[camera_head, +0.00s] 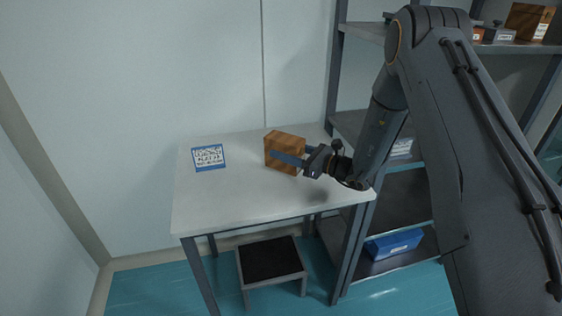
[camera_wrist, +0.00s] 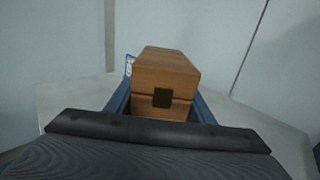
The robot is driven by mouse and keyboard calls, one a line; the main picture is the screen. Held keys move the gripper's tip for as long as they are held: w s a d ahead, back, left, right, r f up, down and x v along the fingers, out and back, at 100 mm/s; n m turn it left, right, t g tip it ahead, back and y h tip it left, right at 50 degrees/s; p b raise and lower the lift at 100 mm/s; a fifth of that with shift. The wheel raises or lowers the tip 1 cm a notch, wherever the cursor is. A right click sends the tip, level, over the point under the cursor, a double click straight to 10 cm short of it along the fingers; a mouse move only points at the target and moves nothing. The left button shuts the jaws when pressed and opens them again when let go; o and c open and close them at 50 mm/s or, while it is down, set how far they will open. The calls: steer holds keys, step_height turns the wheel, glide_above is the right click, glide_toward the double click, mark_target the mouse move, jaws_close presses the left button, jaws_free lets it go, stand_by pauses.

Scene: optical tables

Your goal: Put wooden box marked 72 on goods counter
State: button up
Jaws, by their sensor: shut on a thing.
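A brown wooden box (camera_head: 284,141) is between the blue fingers of my gripper (camera_head: 288,158) in the head view. The box also shows in the wrist view (camera_wrist: 165,70), with a dark square patch on its near face. No number can be read on it. My gripper (camera_wrist: 163,105) is shut on the box. The box is over the white table top (camera_head: 215,205), towards its back right. I cannot tell whether its underside touches the table. A blue and white sign (camera_head: 208,157) with unreadable print stands at the table's back left.
A dark shelf rack (camera_head: 395,185) stands right of the table, with a blue box (camera_head: 393,244) low down and several items on the top shelf. A low black-topped stool (camera_head: 270,259) is under the table's front. The table's left and front are clear.

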steer(key=shift+f+p, duration=0.7)
steer(key=shift+f, duration=2)
steer(key=o, duration=1.4)
steer(key=shift+f, duration=0.15)
steer(key=shift+o, duration=0.2)
